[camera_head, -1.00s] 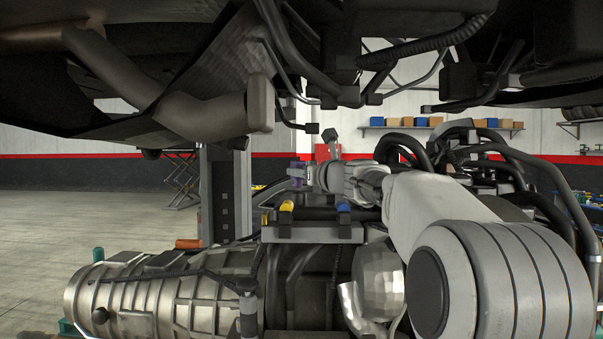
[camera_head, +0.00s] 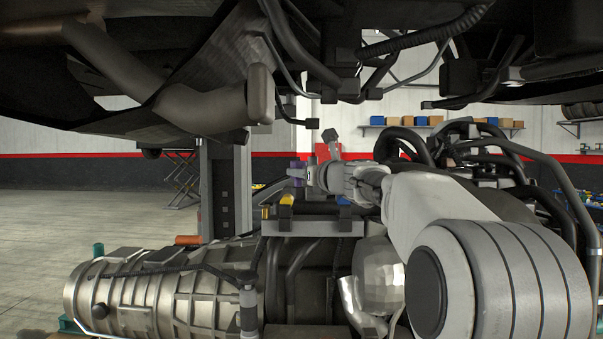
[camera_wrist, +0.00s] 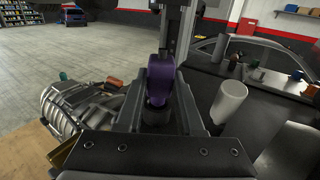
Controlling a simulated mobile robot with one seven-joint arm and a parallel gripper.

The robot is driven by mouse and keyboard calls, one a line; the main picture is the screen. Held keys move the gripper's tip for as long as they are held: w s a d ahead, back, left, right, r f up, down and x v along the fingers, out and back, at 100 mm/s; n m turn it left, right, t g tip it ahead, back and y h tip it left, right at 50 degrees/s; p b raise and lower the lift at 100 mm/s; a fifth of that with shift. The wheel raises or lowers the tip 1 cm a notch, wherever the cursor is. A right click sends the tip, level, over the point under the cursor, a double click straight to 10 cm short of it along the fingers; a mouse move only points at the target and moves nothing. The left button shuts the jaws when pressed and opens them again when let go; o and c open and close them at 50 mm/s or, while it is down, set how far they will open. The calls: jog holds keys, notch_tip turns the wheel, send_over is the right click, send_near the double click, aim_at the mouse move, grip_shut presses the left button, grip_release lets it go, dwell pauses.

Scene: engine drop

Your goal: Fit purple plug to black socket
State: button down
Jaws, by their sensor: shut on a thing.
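The purple plug (camera_wrist: 160,78) is upright between the two dark fingers of my gripper (camera_wrist: 161,98) in the wrist view, with a dark base below it. My gripper is shut on it. In the head view the plug shows as a small purple patch (camera_head: 297,169) at the end of my gripper (camera_head: 309,173), above a rack with coloured pieces. A black connector (camera_head: 312,123) on a bent hose hangs from the vehicle just above and right of the plug, apart from it. I cannot tell whether it is the black socket.
The rack (camera_head: 310,227) holds a yellow piece (camera_head: 286,199) and a blue piece below my gripper. A ribbed metal gearbox (camera_head: 160,295) lies at lower left. Black hoses (camera_head: 405,145) crowd the engine at right. The vehicle's underside (camera_head: 110,50) hangs low overhead. Open floor (camera_head: 90,215) lies at left.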

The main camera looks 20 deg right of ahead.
jog(key=shift+f+b, duration=0.8)
jog(key=shift+f, duration=0.1)
jog(key=shift+c, duration=2.3)
grip_release()
jog(key=shift+s, duration=0.15)
